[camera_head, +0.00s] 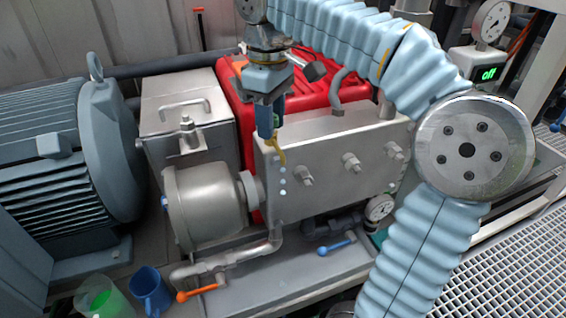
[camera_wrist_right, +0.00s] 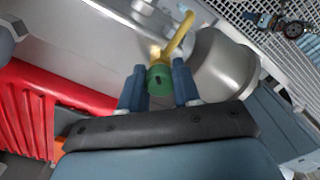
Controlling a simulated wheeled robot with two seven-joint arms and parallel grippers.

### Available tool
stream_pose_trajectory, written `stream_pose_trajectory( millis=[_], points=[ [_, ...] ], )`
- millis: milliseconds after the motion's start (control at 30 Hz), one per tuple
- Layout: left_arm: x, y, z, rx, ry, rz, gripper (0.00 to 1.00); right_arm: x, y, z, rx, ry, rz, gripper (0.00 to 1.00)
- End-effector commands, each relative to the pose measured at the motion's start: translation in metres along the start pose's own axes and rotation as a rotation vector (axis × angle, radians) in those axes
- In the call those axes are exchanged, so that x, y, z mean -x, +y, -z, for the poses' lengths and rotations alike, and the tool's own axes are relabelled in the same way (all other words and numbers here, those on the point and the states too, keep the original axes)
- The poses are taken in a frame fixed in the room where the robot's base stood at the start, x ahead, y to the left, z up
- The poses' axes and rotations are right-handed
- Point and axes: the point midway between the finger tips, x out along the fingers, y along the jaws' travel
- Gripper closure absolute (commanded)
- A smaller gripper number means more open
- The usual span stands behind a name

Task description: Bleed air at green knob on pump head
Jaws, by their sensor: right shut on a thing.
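The pump head is a steel block (camera_head: 325,150) in front of the red pump housing (camera_head: 235,98). My right gripper (camera_head: 269,130) points down at the block's left top end. In the right wrist view the green knob (camera_wrist_right: 160,80) sits between its two fingers (camera_wrist_right: 160,88), which are shut on it. In the head view the gripper hides the knob. A yellow spout (camera_wrist_right: 179,38) sticks out beside the knob; it also shows in the head view (camera_head: 279,152). Several pale drops (camera_head: 283,181) hang in the air below the spout. My left gripper is not in view.
A large blue-grey motor (camera_head: 50,150) stands left. A steel canister (camera_head: 203,205) and pipe with an orange valve handle (camera_head: 197,292) sit before the block. A blue handle (camera_head: 336,247) is lower right. A green beaker (camera_head: 104,300) and blue mug (camera_head: 150,290) stand bottom left.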

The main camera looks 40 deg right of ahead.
Motion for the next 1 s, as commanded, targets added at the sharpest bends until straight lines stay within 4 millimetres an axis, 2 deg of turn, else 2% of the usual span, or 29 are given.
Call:
stream_pose_trajectory(
  millis=[167,300,467,700,933,967,1000],
  points=[
    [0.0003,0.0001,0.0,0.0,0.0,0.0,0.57,0.0007,0.0008,0.0,-0.153,0.002,-0.001,0.95],
    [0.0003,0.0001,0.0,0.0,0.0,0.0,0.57,0.0007,0.0009,0.0,-0.353,0.002,-0.001,0.95],
    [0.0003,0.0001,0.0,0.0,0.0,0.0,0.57,0.0009,0.0006,0.0001,-0.479,0.003,-0.001,0.95],
    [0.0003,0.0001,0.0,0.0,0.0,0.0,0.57,0.0008,0.0007,0.0,-0.781,0.003,-0.001,0.95],
    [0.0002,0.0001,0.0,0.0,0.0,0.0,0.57,0.0007,0.0005,0.0,-0.809,0.002,0.0,0.95],
    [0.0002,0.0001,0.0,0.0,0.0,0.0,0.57,0.0007,0.0005,0.0,-0.809,0.002,0.0,0.64],
    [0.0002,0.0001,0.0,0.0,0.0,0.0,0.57,0.0007,0.0005,0.0,-0.808,0.002,0.0,0.58]
  ],
)
